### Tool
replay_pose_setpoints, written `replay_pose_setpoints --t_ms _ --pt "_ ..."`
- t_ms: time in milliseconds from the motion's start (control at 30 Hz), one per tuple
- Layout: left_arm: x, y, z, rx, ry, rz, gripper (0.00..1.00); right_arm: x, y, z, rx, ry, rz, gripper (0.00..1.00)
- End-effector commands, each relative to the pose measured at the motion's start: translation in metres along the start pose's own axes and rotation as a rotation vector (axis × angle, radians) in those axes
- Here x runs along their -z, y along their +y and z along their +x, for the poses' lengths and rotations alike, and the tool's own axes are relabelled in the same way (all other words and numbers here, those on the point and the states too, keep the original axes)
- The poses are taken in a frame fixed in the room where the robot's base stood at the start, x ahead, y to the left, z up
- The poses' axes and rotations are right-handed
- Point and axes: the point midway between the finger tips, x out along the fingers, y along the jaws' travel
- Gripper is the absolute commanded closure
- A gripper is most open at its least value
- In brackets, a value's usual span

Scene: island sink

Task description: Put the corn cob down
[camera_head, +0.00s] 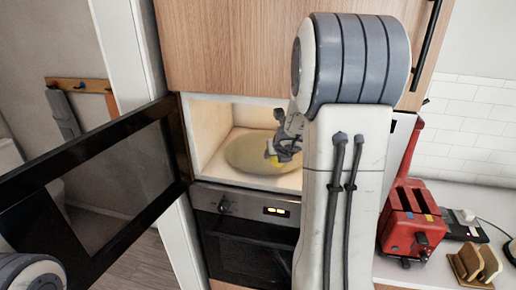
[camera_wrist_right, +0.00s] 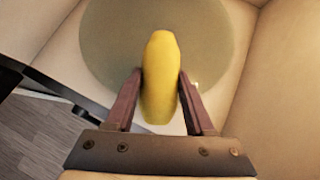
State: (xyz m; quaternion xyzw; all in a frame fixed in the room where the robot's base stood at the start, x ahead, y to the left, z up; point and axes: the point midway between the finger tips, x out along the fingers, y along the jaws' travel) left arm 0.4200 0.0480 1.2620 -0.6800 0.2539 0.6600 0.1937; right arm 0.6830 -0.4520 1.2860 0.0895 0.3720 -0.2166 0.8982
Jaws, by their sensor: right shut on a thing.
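The corn cob (camera_wrist_right: 160,80) is yellow and lies lengthwise between the two fingers of my right gripper (camera_wrist_right: 160,105) in the right wrist view. My right gripper is shut on it. In the head view my right gripper (camera_head: 283,150) is inside the open microwave, over the round plate (camera_head: 240,151), and a bit of yellow cob (camera_head: 271,154) shows beside it. The plate also shows behind the cob in the right wrist view (camera_wrist_right: 105,45). I cannot tell whether the cob touches the plate. My left gripper is out of view.
The microwave door (camera_head: 105,170) stands wide open to the left. An oven (camera_head: 245,235) is below. A red toaster (camera_head: 410,220) and a wooden holder (camera_head: 474,264) stand on the counter at the right. My right arm hides part of the microwave.

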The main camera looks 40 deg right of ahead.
Motion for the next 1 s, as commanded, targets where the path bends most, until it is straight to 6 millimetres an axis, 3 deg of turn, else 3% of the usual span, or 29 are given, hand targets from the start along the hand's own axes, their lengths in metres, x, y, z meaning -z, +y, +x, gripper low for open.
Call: replay_pose_setpoints --t_ms 100,400,500,600,1000 --pt "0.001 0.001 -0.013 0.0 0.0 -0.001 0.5 -0.021 0.0 0.017 -0.001 0.001 -0.001 1.0" --pt "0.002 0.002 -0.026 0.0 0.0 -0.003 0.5 -0.042 0.001 0.038 -0.002 0.0 0.0 1.0" --pt "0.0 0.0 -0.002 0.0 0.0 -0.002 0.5 -0.024 0.0 0.055 -0.001 0.0 0.001 1.0" --pt "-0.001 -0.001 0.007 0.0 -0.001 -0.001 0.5 -0.016 0.0 0.062 -0.001 -0.001 0.0 1.0" --pt "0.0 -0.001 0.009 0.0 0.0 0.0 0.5 -0.014 0.0 0.064 -0.001 -0.001 -0.001 1.0"
